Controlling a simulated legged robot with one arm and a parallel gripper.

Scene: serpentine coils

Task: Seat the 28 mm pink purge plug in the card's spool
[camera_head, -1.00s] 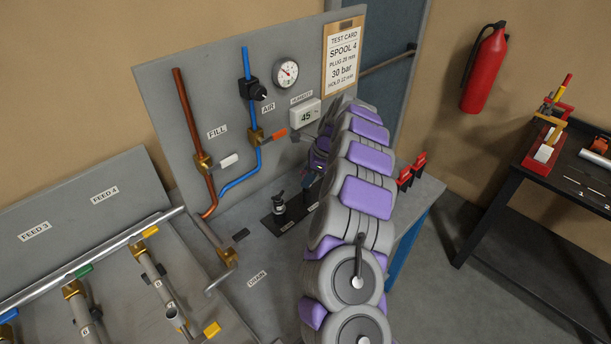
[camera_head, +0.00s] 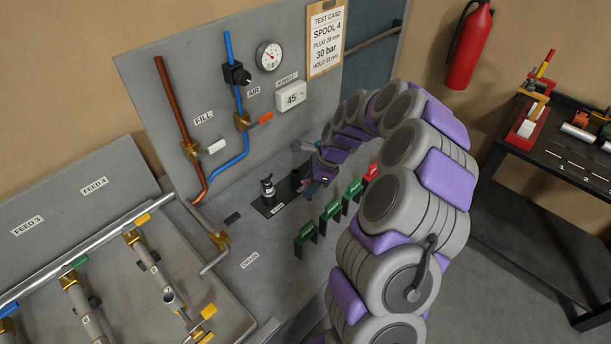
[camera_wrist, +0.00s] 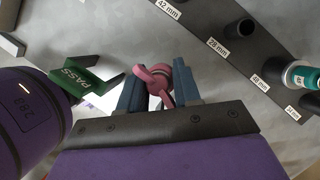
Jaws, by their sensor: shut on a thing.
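My gripper (camera_wrist: 158,92) is shut on a pink plug (camera_wrist: 154,73) with a ring-shaped top, held between its blue-grey fingers. In the head view my gripper (camera_head: 316,181) is small, just right of the dark plug stand (camera_head: 264,206), and the plug cannot be made out there. The test card (camera_head: 327,38) on the back panel reads SPOOL 4, plug 28 mm, 30 bar. Several pipe spools (camera_head: 152,268) lie in the left tray; one has an open, upturned end (camera_head: 172,300). Their numbers are hard to read.
The stand has a dark post (camera_wrist: 238,29) by its 28 mm label and a teal-topped plug (camera_wrist: 301,76) farther right. Green PASS tags (camera_head: 330,212) and a red tag (camera_head: 371,172) stand beside my arm. Valves with coloured handles (camera_head: 217,147) stick out from the panel.

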